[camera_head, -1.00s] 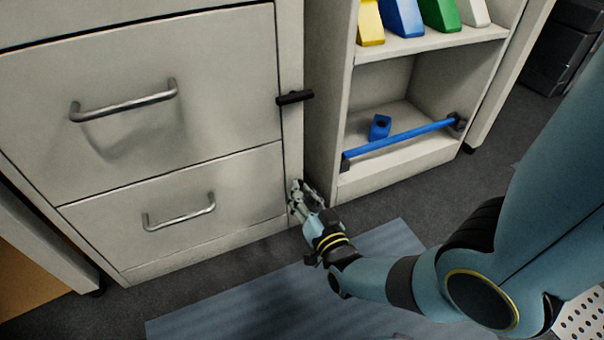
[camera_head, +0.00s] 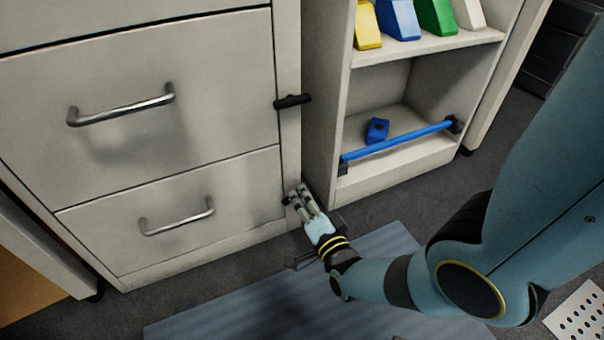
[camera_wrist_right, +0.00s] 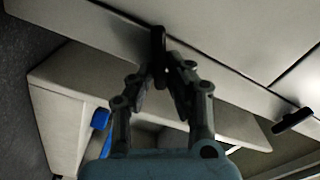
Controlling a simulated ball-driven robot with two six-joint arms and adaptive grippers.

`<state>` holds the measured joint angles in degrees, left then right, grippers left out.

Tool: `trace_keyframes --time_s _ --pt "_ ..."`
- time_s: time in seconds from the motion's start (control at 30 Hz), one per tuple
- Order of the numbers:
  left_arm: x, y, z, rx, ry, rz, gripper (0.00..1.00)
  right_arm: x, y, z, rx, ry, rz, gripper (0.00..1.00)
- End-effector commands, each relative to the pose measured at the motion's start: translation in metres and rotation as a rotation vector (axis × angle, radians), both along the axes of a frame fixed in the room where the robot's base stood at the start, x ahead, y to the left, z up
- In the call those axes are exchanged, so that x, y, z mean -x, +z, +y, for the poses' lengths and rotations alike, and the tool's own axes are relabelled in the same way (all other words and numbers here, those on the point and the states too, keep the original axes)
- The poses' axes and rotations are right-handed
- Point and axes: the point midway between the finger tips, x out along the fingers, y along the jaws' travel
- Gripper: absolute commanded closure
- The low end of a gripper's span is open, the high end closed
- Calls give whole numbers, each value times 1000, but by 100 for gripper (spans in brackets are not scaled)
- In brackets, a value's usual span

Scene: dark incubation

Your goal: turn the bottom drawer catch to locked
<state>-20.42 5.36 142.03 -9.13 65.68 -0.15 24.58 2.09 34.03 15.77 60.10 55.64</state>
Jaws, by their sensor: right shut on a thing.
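The bottom drawer (camera_head: 180,215) of the beige cabinet is closed, with a metal bar handle (camera_head: 178,219). The bottom drawer catch (camera_wrist_right: 158,45) is a small dark lever on the frame strip; in the head view my gripper mostly hides it. My right gripper (camera_head: 301,193) is at the right edge of that drawer. In the wrist view the right gripper (camera_wrist_right: 163,75) has its fingertips closed around the catch. There the catch points at a different angle from the upper catch (camera_wrist_right: 292,121). In the head view the upper catch (camera_head: 293,101) lies roughly level. My left gripper is out of view.
An open shelf unit (camera_head: 318,110) stands close right of the catch, with a blue bar (camera_head: 398,141) across its lower shelf and a blue block (camera_head: 377,130) behind it. Colored binders (camera_head: 400,18) stand above. A blue-grey mat (camera_head: 300,290) covers the floor in front.

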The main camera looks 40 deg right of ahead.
Motion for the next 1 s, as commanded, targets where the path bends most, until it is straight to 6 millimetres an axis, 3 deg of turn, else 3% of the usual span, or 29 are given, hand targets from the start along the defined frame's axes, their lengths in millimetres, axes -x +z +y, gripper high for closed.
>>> trace_keyframes --time_s 0.5,1.0 --pt "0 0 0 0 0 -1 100 1 -6 -3 -387 -2 -91 100" --pt "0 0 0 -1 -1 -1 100 1 -7 -3 -498 -2 -117 100"
